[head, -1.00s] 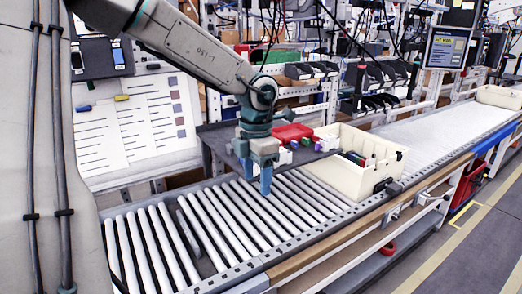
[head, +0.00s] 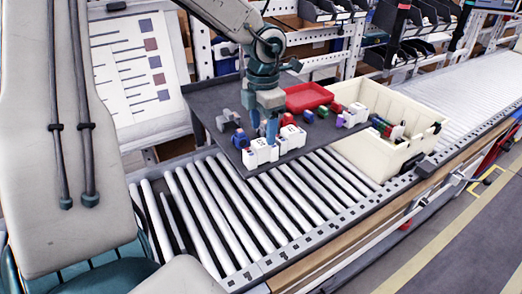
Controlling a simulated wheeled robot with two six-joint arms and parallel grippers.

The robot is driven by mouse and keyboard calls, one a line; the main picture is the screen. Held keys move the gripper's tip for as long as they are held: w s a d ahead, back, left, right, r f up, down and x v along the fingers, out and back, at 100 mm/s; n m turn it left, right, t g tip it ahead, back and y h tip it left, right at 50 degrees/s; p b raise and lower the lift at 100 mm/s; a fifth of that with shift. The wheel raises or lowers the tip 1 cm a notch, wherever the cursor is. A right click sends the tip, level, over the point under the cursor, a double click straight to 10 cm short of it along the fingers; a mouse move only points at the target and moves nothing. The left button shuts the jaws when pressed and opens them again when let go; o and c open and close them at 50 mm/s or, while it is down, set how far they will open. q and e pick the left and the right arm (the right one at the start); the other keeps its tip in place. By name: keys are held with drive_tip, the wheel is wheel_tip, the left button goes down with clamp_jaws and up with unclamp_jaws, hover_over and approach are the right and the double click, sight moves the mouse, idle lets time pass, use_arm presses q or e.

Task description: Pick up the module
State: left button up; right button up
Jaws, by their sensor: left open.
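My left gripper (head: 264,132) comes down from the top over the dark shelf and is open, its blue fingers pointing down. A white module (head: 260,155) sits at the shelf's front edge, just below the fingertips. A second white module (head: 291,139) stands close on the right of the fingers. I cannot tell whether the fingers touch either module. Another white module (head: 355,115) stands farther right on the shelf. My right gripper is not in view.
The dark shelf (head: 215,105) also bears a red tray (head: 307,97), a grey part (head: 228,120) and small coloured parts. A cream crate (head: 385,160) with several parts stands on the right. The roller conveyor (head: 215,215) in front is clear.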

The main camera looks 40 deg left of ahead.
sight(261, 143)
use_arm(q)
drive_tip(key=shift+a+f, duration=0.1)
drive_tip(key=shift+f, duration=0.5)
drive_tip(key=f+p, duration=0.1)
drive_tip(key=f, duration=0.1)
drive_tip(key=f+p, duration=0.1)
drive_tip(key=f, duration=0.1)
drive_tip(key=shift+s+a+p, duration=0.1)
drive_tip(key=shift+a+p, duration=0.1)
drive_tip(key=shift+p, duration=0.1)
drive_tip(key=shift+f, duration=0.5)
drive_tip(key=shift+c, duration=0.5)
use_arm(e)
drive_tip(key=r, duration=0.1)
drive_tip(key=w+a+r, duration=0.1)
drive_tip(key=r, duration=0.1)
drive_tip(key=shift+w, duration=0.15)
use_arm(q)
drive_tip(key=shift+r, duration=0.1)
drive_tip(key=c, duration=1.1)
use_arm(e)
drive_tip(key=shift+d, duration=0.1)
